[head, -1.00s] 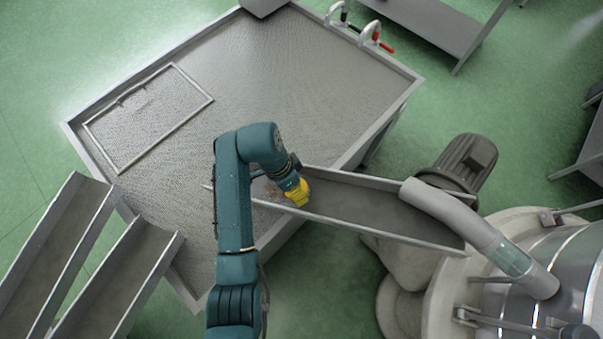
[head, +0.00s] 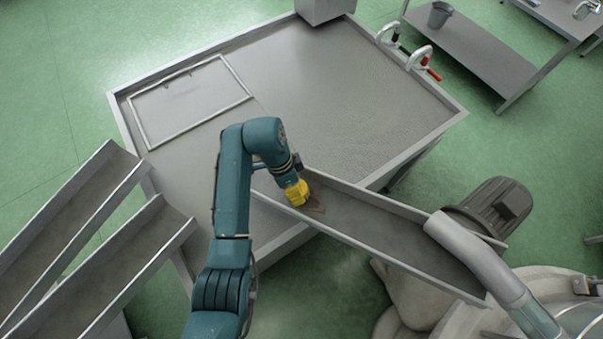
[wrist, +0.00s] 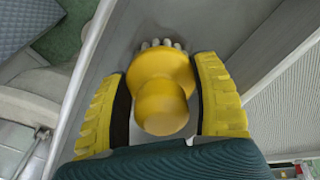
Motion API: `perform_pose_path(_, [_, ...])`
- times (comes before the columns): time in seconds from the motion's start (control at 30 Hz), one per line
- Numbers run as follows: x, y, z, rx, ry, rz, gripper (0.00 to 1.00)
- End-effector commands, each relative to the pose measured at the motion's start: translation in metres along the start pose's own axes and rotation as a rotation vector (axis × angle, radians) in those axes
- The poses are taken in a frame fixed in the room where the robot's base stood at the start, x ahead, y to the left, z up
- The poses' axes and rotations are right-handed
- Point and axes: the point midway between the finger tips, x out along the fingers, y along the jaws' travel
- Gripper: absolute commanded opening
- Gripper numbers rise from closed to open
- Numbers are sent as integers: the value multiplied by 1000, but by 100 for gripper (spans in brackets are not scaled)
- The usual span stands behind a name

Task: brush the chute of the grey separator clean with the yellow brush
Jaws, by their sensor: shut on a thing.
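My gripper (head: 297,193) has yellow fingers and is over the upper left end of the chute (head: 390,232). In the wrist view it is shut on the yellow brush (wrist: 163,88), with a finger on each side of its round handle. Pale bristles show at the brush's far edge against the chute floor; whether they touch it I cannot tell. A brown smear (head: 317,209) lies on the chute floor just right of the gripper. The chute slants down right to the grey separator (head: 590,316), which is cut off by the frame edge.
A wide metal table (head: 340,100) with raised rims lies behind the chute. A fat grey pipe (head: 490,270) crosses the chute's right end, near a dark motor (head: 490,207). Two metal troughs (head: 60,230) stand at left. A shelf with a bucket (head: 439,14) is at upper right.

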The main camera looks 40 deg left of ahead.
Motion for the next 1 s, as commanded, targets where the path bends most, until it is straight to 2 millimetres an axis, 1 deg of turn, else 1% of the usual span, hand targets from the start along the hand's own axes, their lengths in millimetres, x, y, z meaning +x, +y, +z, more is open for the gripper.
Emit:
perform_pose_path(0.17, [2, -4, 5, -1, -2, 3, 32])
perform_pose_path(0.47, [2, -25, 23, -3, -2, 3, 32])
perform_pose_path(0.57, [0, -28, 26, -1, -2, 4, 32])
perform_pose_path(0.77, [0, -25, 23, 1, -1, 3, 32])
perform_pose_path(1.0, [-4, -6, 8, 1, -3, 6, 32])
